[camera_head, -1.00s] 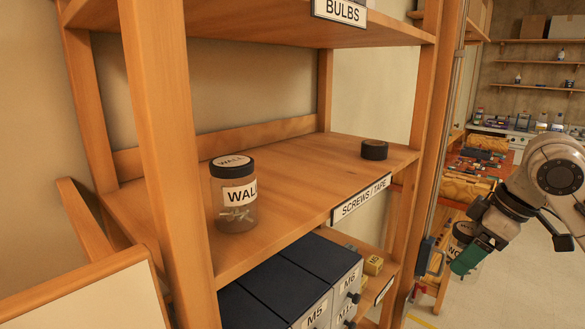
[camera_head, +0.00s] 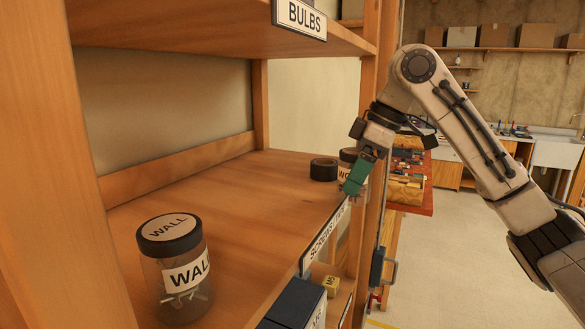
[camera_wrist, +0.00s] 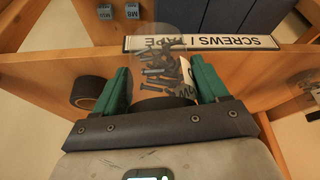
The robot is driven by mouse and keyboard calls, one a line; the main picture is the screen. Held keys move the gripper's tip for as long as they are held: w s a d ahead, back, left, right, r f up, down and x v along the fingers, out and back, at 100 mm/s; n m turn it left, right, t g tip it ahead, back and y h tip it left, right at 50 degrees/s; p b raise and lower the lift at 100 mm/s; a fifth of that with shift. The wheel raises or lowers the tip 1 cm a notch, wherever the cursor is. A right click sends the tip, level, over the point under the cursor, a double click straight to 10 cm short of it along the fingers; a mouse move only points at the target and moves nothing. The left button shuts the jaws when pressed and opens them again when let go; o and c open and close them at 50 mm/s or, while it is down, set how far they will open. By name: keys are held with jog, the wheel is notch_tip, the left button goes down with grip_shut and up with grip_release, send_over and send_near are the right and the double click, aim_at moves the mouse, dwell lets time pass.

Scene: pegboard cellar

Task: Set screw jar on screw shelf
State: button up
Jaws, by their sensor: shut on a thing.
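My gripper (camera_head: 357,176) has green fingers shut on a clear jar with a black lid (camera_head: 347,157). Its white label is partly hidden; "WO" shows. The wrist view shows the gripper (camera_wrist: 160,82) with a finger on each side of the jar (camera_wrist: 158,50) and dark screws inside it. The jar is at the right end of the screw shelf (camera_head: 235,190), beside the black tape roll (camera_head: 323,169). I cannot tell whether its base touches the board. The shelf's front label, SCREWS / TAPE (camera_wrist: 200,43), is partly covered by the gripper in the head view.
A second jar, labelled WALL (camera_head: 175,270), stands at the shelf's near left. The tape roll also shows in the wrist view (camera_wrist: 92,92). The board between the WALL jar and the tape is bare. The BULBS shelf (camera_head: 210,25) is above, and a wooden post (camera_head: 376,120) stands at the right.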

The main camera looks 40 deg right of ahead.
jog(key=w+a, duration=0.1)
jog(key=w, duration=0.1)
jog(key=w+a+p, duration=0.1)
jog(key=w, duration=0.1)
jog(key=w+a, duration=0.1)
jog(key=shift+w+a+p, duration=0.2)
jog(key=shift+w+p, duration=0.15)
jog(key=shift+w, duration=0.05)
jog(key=w+a, duration=0.1)
jog(key=w+a+p, duration=0.1)
jog(key=shift+w+r, duration=0.15)
jog(key=shift+w, duration=0.25)
jog(key=shift+w+p, duration=0.3)
jog(key=shift+p, duration=0.2)
jog(key=shift+s+f, duration=0.1)
jog(key=shift+f, duration=0.35)
jog(key=o, duration=1.3)
jog(key=shift+f, duration=0.15)
jog(key=shift+o, duration=0.2)
